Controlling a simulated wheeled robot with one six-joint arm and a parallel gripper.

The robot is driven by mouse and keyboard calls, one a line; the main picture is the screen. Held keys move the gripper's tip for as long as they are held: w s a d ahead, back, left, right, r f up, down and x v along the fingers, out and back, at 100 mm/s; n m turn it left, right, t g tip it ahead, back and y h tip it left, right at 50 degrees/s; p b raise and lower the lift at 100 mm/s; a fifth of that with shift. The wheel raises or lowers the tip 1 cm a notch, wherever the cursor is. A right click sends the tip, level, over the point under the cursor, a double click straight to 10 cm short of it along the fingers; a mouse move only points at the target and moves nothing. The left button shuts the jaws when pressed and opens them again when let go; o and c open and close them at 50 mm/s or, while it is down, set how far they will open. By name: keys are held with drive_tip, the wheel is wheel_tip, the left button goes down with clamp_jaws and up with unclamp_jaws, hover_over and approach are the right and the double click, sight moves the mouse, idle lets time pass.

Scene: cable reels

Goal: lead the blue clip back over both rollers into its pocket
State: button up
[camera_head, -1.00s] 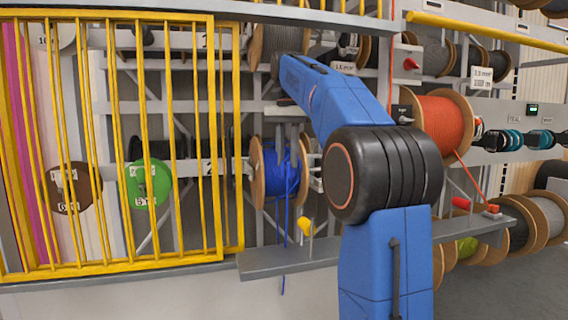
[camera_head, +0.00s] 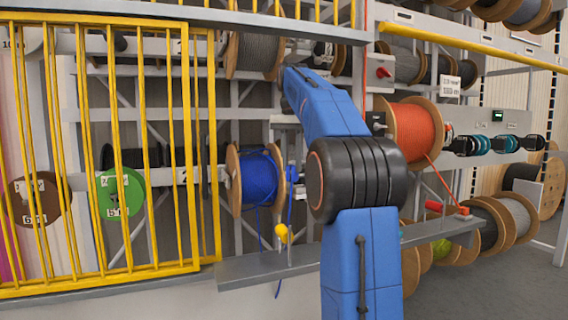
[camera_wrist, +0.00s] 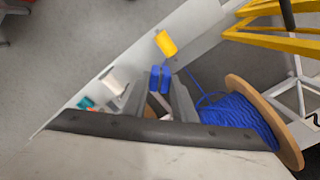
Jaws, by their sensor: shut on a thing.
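The blue clip (camera_wrist: 160,78) is between my gripper's fingertips (camera_wrist: 161,86) in the wrist view, and my gripper is shut on it. In the head view my arm hides most of my gripper; a small blue part, probably the clip (camera_head: 292,172), shows just right of the blue reel (camera_head: 252,180). Blue cable runs from the reel (camera_wrist: 235,115) toward the clip. A yellow roller (camera_head: 281,233) stands on the grey shelf below the reel; it also shows just beyond the clip in the wrist view (camera_wrist: 166,43). I cannot make out a second roller or the pocket.
A yellow barred gate (camera_head: 110,160) stands left of the blue reel. On the right, an orange reel (camera_head: 414,130) has its cable leading down to a red clip (camera_head: 465,211) on the grey shelf (camera_head: 250,270). A red roller-like piece (camera_head: 433,206) is beside it.

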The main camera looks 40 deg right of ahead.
drive_tip(key=s+d, duration=0.1)
drive_tip(key=d, duration=1)
drive_tip(key=shift+s+d, duration=0.4)
drive_tip(key=shift+s, duration=0.1)
idle(0.4)
